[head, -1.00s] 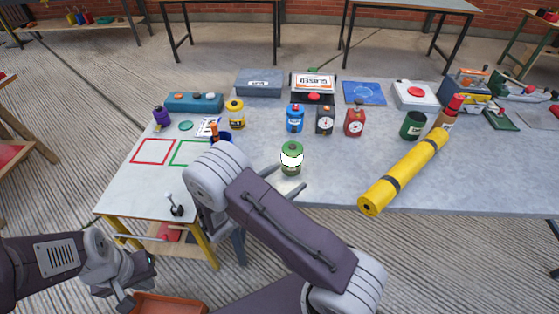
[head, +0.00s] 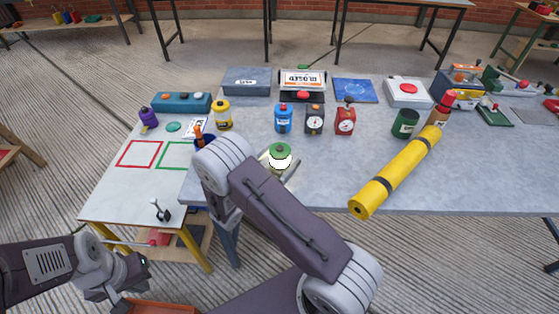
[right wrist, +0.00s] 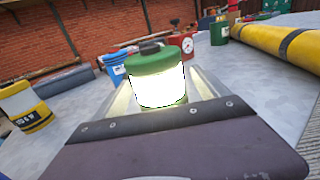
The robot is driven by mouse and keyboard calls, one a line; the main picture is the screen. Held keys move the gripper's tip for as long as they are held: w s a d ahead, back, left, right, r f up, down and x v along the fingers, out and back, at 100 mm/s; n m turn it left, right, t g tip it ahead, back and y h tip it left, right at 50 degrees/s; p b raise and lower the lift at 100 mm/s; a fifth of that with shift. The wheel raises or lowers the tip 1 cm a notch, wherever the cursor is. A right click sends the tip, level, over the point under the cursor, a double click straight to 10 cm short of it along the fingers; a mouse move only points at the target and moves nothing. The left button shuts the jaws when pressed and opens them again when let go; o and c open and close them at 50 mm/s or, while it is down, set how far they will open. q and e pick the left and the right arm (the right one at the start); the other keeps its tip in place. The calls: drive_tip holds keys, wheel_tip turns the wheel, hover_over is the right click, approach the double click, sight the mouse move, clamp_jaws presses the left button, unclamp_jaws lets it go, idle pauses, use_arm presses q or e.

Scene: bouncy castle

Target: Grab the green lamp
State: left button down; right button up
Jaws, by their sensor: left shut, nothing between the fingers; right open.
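The green lamp (head: 280,150) stands upright on the grey table, with a green cap, a dark handle and a glowing white body. It also shows large in the right wrist view (right wrist: 155,78). My right gripper (head: 280,168) is open around the lamp, one finger on either side. In the right wrist view the lamp's lower part is partly hidden by the gripper body, and I cannot tell whether the fingers touch it. My left gripper (head: 126,292) is shut and empty, low at the left beside the table, above an orange-brown bin.
Behind the lamp stand a blue canister (head: 284,122), a black dial timer (head: 314,122) and a red one (head: 345,121). A yellow canister (head: 223,116) is at left back. A yellow roll (head: 396,172) lies to the right. Table between lamp and roll is clear.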

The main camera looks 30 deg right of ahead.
drive_tip(key=x, duration=0.3)
drive_tip(key=shift+s+a, duration=0.1)
drive_tip(key=shift+a, duration=0.05)
drive_tip(key=shift+c, duration=0.5)
clamp_jaws()
wheel_tip(320, 180, up, 4)
drive_tip(key=shift+r+p, duration=0.1)
drive_tip(key=shift+p, duration=0.45)
drive_tip(key=s+d+r+p, duration=0.4)
drive_tip(key=s+d+r, duration=0.1)
drive_tip(key=s, duration=0.5)
drive_tip(key=shift+s+r, duration=0.2)
drive_tip(key=shift+r, duration=0.7)
